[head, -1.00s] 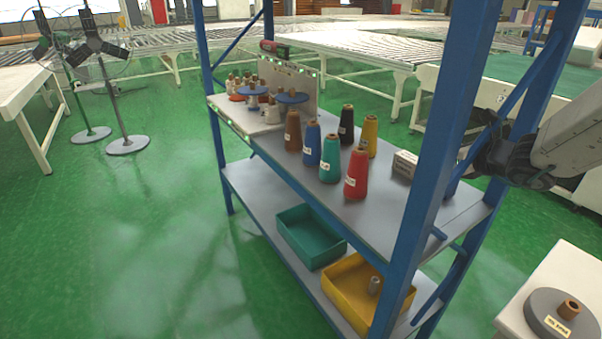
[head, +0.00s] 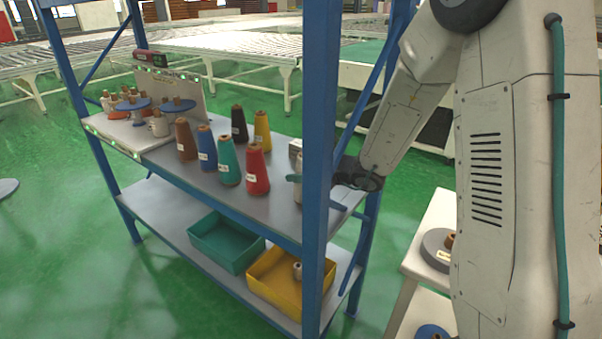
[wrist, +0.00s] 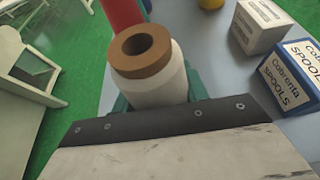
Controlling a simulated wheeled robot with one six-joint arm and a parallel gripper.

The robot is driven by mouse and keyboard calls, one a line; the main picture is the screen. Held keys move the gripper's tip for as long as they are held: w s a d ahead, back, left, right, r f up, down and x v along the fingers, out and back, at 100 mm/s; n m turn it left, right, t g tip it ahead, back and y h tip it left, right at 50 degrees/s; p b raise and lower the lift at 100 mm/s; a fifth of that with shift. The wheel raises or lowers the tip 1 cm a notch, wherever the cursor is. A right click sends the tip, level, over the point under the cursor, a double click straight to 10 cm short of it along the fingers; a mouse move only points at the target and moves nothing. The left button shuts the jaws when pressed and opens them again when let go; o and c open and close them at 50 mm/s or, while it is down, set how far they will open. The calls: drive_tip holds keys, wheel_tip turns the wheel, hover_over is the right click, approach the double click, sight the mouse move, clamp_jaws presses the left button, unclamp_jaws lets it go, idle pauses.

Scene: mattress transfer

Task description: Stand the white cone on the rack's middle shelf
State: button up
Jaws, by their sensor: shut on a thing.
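The white cone (wrist: 158,88) with a brown tube top is between the fingers of my gripper (wrist: 155,98), which is shut on it, in the wrist view. In the head view a pale sliver of the cone (head: 296,183) shows left of the near blue post, which hides the rest and my fingertips. The rack's middle shelf (head: 268,215) is grey. The cone is at the shelf's right end, beside the red cone (head: 257,170). I cannot tell whether its base touches the shelf.
Teal (head: 229,163), blue (head: 206,148), brown (head: 185,140), black (head: 239,124) and yellow (head: 262,131) cones stand on the shelf. White (wrist: 258,24) and blue-edged (wrist: 290,78) boxes are near my gripper. The near post (head: 317,120) stands close to my arm. Bins (head: 226,246) sit below.

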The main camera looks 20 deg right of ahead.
drive_tip(key=o, duration=1.3)
drive_tip(key=shift+f, duration=0.1)
drive_tip(key=shift+c, duration=0.2)
drive_tip(key=shift+r, duration=0.2)
drive_tip(key=v, duration=1.2)
drive_tip(key=shift+f, duration=0.1)
